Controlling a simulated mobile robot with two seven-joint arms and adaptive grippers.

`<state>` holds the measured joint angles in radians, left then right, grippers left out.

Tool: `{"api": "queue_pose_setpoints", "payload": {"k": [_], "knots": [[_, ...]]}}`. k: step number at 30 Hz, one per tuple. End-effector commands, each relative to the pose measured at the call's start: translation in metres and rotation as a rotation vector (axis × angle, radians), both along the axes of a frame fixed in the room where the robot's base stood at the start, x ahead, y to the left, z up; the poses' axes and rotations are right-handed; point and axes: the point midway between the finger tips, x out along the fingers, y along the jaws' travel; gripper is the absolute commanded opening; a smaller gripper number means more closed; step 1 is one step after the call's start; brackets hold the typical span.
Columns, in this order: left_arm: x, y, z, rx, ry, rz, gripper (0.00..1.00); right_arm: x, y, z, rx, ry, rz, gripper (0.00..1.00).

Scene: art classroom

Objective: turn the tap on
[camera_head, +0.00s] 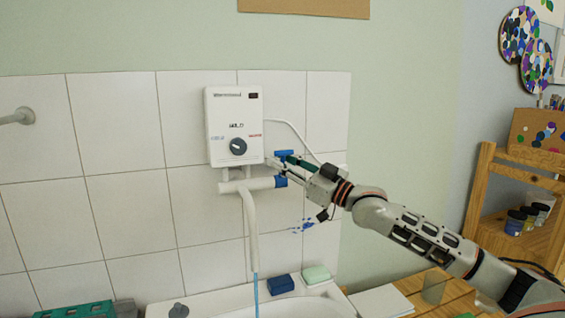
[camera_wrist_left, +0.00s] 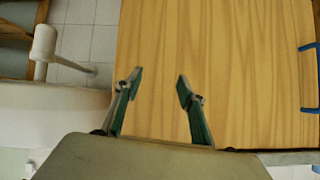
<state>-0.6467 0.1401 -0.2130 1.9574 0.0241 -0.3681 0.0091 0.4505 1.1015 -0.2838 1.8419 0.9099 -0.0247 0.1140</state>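The tap is a white fitting (camera_head: 246,185) under the white water heater (camera_head: 234,125), with a spout pipe (camera_head: 250,225) hanging down towards the basin. A blue handle (camera_head: 283,155) is at its upper right, and another blue part (camera_head: 281,181) is at the pipe's right end. A thin blue streak, like water, runs below the spout. My right gripper (camera_head: 284,164) is at the blue handle, its fingers overlapping it; contact and finger gap are unclear. My left gripper (camera_wrist_left: 158,84) is open and empty in the left wrist view, with a wooden surface behind it.
A white basin (camera_head: 215,302) lies below, with a blue block (camera_head: 281,284) and a pale green soap-like block (camera_head: 316,274) on its rim. A green crate (camera_head: 75,311) is at lower left. A wooden shelf (camera_head: 485,190) with jars stands right.

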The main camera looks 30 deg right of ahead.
Motion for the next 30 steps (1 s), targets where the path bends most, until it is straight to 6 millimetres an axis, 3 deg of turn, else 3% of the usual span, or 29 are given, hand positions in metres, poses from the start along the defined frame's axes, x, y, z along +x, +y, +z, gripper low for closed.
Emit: {"api": "queue_pose_setpoints", "payload": {"k": [11, 30], "knots": [[-0.001, 0.0, 0.001, -0.001, -0.001, 0.001, 0.4, -0.005, -0.002, -0.003, 0.001, 0.002, -0.001, 0.25], [0.0, 0.0, 0.002, -0.001, -0.003, 0.001, 0.4, -0.056, -0.023, -0.019, 0.001, 0.004, -0.001, 0.25]]}}
